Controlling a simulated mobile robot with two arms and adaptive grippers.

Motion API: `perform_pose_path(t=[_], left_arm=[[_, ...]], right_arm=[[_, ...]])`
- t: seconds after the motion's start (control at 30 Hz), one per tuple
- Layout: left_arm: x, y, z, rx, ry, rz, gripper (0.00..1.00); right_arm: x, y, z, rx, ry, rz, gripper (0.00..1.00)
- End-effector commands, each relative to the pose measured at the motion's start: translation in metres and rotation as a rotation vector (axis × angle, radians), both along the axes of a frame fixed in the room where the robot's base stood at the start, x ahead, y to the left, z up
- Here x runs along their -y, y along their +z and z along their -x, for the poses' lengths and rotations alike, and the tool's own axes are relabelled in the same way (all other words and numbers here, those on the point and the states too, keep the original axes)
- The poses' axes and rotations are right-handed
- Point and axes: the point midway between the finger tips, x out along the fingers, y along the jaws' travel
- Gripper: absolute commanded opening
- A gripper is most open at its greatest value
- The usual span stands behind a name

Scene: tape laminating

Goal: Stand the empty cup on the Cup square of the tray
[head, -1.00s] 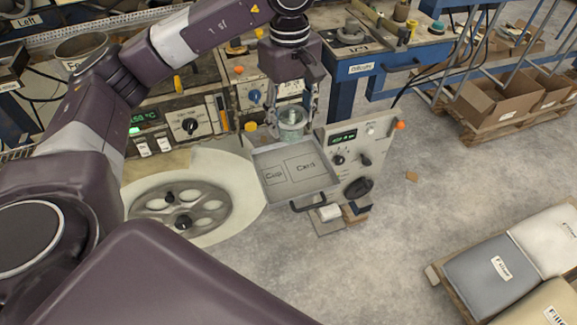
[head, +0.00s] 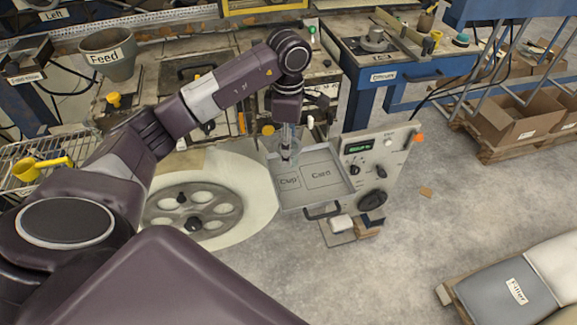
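The tray (head: 314,197) is grey and shallow, with a dark front handle and squares marked Cup (head: 289,182) and Card (head: 322,176). The empty cup (head: 287,153) is small and see-through, at the tray's back left corner, just behind the Cup square in the picture. My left gripper (head: 288,140) points down from above with its fingers at the cup and appears shut on it. The cup looks upright; whether its base touches the tray is too small to tell. My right gripper is out of view.
A control box (head: 378,170) with knobs and a green display stands right of the tray. A round plate with holes (head: 225,207) lies to its left. The Feed hopper (head: 108,52) and a blue bench (head: 375,100) are behind.

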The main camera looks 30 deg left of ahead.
Motion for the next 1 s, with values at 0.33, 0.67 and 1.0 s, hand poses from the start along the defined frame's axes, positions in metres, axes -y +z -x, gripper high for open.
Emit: perform_pose_path(t=[0.33,0.67,1.0], left_arm=[[0.001,-0.044,0.0,0.0,-0.001,0.002,0.25],[0.001,-0.084,0.0,0.0,-0.001,0.001,0.25],[0.0,-0.089,0.0,0.001,-0.002,0.0,0.25]], right_arm=[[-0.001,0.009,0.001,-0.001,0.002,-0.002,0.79],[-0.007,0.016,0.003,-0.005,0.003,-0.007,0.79],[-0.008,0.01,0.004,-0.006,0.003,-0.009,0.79]])
